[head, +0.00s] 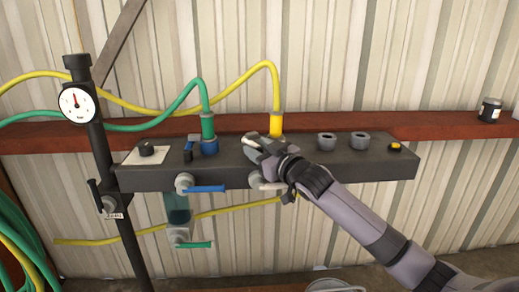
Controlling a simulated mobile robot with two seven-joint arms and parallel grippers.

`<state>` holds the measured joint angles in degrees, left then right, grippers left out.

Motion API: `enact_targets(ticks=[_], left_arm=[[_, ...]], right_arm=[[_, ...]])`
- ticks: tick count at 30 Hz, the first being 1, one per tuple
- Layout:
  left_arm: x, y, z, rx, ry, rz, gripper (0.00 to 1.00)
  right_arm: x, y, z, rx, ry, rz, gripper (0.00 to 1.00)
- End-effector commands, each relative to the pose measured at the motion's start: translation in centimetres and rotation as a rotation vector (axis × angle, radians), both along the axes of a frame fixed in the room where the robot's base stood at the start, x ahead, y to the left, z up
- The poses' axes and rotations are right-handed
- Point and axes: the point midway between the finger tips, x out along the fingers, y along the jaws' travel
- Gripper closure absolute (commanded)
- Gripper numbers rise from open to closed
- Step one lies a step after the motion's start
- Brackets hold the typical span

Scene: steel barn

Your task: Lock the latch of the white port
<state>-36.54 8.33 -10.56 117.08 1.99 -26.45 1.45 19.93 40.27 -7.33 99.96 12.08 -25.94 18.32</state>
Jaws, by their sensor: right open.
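A dark grey manifold block (220,176) runs along the wall. A yellow connector (276,124) with a yellow hose stands in the port behind my right gripper. A white valve handle (268,186) below it on the front face suggests that this is the white port. Its collar and latch are mostly hidden by my gripper, so I cannot tell how the latch stands. My right gripper (255,148) is open over the block's top, just left of the connector's base. I cannot tell whether it touches the latch. My left gripper is out of view.
A green connector (208,126) stands in a blue port (209,147) with a blue latch (188,150). A blue handle (205,188) is below. Two empty grey ports (327,141) are at right. A gauge (77,104) on a dark post stands at left. Hoses arch above the block.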

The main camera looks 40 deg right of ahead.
Motion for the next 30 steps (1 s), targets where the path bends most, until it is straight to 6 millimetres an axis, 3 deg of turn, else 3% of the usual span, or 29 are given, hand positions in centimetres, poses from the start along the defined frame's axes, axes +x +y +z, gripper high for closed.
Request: enact_targets(ticks=[4, 8, 20, 30], left_arm=[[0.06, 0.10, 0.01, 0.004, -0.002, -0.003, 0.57], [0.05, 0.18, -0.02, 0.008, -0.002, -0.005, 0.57], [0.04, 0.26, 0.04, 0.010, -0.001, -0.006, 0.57], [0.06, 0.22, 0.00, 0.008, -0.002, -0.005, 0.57]], right_arm=[[-0.01, 0.02, -0.02, 0.000, 0.000, 0.000, 0.58], [-0.02, -0.02, -0.03, 0.000, 0.000, 0.000, 1.00], [-0.01, -0.07, 0.02, 0.000, -0.001, -0.045, 1.00], [0.01, 0.04, -0.03, 0.006, 0.001, -0.221, 1.00]])
